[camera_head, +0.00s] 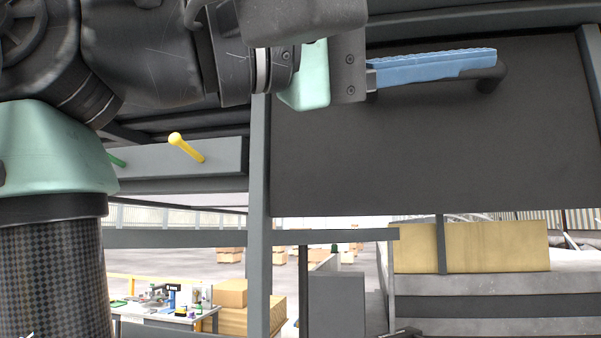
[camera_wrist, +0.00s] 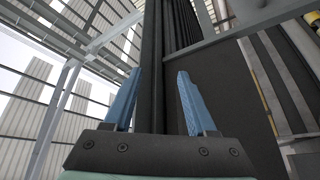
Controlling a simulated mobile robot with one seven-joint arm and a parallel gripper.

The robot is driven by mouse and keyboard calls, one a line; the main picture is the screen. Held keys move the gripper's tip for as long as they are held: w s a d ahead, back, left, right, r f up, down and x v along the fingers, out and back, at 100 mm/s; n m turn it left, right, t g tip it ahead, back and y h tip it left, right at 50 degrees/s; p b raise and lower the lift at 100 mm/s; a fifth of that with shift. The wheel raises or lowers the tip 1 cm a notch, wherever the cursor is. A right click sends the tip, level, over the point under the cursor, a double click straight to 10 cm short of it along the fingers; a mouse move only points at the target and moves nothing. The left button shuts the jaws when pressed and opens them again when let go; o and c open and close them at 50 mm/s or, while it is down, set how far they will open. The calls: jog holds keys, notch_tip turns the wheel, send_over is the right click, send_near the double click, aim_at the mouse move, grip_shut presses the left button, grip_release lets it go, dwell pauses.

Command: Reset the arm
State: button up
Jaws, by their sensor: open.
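My gripper (camera_wrist: 159,74) is open, with its two blue fingers spread apart and nothing between them in the wrist view. In the head view my arm reaches across the top left. The gripper (camera_head: 490,60) points right in front of a large dark panel (camera_head: 430,150), and its fingers largely overlap there. A dark handle-like bar (camera_head: 490,79) shows just below and beyond the fingertips; I cannot tell whether they touch it.
A grey rail (camera_head: 225,158) carries a yellow lever (camera_head: 187,148) and a green lever (camera_head: 117,160). A grey post (camera_head: 258,230) stands left of the panel. A wooden block (camera_head: 500,247) lies lower right. A workbench (camera_head: 165,318) and cardboard boxes (camera_head: 230,293) stand farther back.

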jog(key=w+a+f+n+t+y+b, duration=0.4)
jog(key=w+f+t+y, duration=0.1)
jog(key=w+f+t, duration=0.75)
jog(key=s+a+f+t+y+b, duration=0.2)
jog(key=s+a+f+t+y, duration=0.1)
jog(key=f+t+y, duration=0.2)
jog(key=s+a+f+t+y+b, duration=0.3)
jog(key=f+y, duration=0.4)
jog(key=y, duration=0.3)
jog(key=shift+s+a+t+y, duration=0.3)
jog(key=shift+a+t, duration=0.35)
jog(key=shift+t, duration=0.6)
